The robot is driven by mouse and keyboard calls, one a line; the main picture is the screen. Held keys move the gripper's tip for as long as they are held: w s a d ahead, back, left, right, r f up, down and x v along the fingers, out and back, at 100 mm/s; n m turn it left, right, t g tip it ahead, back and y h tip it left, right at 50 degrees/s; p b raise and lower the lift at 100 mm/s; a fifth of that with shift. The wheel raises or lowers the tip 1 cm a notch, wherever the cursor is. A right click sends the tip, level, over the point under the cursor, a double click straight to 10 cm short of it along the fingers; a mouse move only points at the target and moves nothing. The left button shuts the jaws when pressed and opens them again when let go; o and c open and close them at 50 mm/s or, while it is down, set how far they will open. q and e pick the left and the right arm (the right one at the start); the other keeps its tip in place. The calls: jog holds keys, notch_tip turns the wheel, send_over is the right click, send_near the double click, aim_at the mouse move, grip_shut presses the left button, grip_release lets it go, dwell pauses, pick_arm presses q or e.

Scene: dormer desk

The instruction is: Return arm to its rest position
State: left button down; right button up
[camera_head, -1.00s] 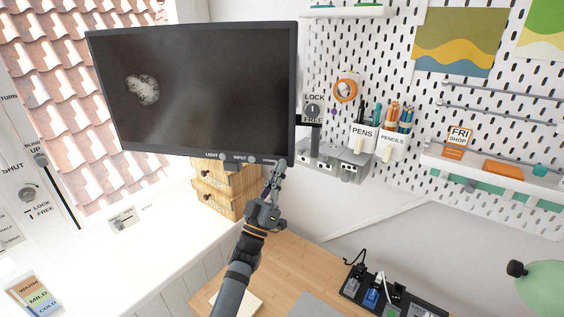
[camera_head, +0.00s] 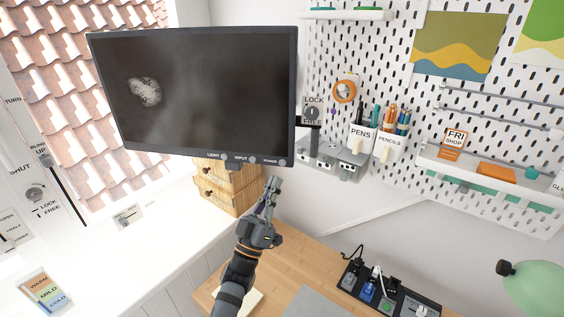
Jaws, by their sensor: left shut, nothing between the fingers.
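My left gripper (camera_head: 269,196) is shut and empty. It points upward in front of the wall, below the lower right corner of the monitor (camera_head: 200,90), and apart from it. The monitor's lower edge carries knobs marked LIGHT, INPUT and POWER (camera_head: 283,162); the POWER knob is above and right of my fingertips. The screen is dark grey with a pale speckled blot at its left. My left arm rises from the bottom edge of the view. My right gripper is not in view.
A wooden drawer box (camera_head: 225,190) stands behind my gripper to the left. A pegboard with a pen cup (camera_head: 360,138) and a pencil cup (camera_head: 389,147) is at right. A power strip (camera_head: 383,292) and green lamp (camera_head: 540,287) are lower right. The white ledge (camera_head: 110,265) is mostly clear.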

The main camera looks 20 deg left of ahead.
pick_arm(q)
jog(key=shift+w+a+f, duration=0.1)
jog(key=s+a+f+n+g+y, duration=0.1)
jog(key=a+f+g+y, duration=0.35)
jog(key=f, duration=0.45)
jog(key=s+a+f+n+g+y, duration=0.1)
jog(key=s+a+f+g+y, duration=0.15)
jog(key=f+g, duration=0.45)
jog(key=s+f+m+g, duration=0.2)
jog(key=s+f+g, duration=0.35)
jog(key=s, duration=0.45)
jog(key=s+f+m+g, duration=0.2)
jog(key=s+f+g, duration=0.4)
jog(key=s, duration=0.4)
notch_tip(320, 180, down, 27)
jog(key=s+a, duration=0.3)
jog(key=s+f+g, duration=0.1)
jog(key=s+f, duration=1.5)
jog(key=s, duration=0.2)
jog(key=shift+a+f+g, duration=0.4)
jog(key=shift+a, duration=0.05)
